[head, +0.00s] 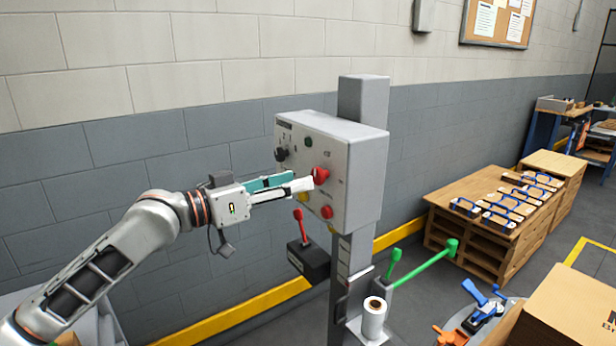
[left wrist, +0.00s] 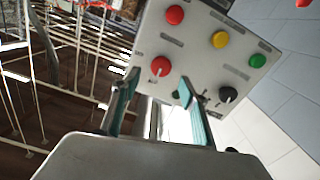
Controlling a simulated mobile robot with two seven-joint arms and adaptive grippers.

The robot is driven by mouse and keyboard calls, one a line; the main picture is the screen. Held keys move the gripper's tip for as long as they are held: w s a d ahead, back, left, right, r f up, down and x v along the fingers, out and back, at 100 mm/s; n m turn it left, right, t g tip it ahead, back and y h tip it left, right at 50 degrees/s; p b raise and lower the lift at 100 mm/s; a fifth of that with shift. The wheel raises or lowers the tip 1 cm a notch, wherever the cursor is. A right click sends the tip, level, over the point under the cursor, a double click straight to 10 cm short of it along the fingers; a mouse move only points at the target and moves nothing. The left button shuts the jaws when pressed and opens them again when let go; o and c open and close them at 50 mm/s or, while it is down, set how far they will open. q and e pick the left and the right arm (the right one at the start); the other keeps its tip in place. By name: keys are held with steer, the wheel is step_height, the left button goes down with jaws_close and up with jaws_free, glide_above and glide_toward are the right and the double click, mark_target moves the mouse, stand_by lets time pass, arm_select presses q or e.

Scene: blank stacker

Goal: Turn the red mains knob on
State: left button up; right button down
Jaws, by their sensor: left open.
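The red mains knob (head: 320,175) is on the front face of a grey control box (head: 352,165) on a post. My left gripper (head: 303,180) is open in front of that face, its fingertips close to the knob. In the left wrist view a red knob (left wrist: 161,66) shows just beyond and between the two teal fingertips (left wrist: 159,84). I cannot tell whether the fingers touch it. My right gripper is not in view.
The box also has a black knob (head: 282,154), a green button (head: 308,143), a yellow button (head: 303,197) and a red button (head: 326,212). Below are a red-handled lever (head: 300,228) and a green-handled one (head: 440,255). A wooden pallet stack (head: 480,240) stands right.

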mark_target(315, 175)
arm_select(q)
steer(key=shift+x, duration=2.4)
steer(key=shift+a, duration=0.1)
steer(key=c, duration=1.1)
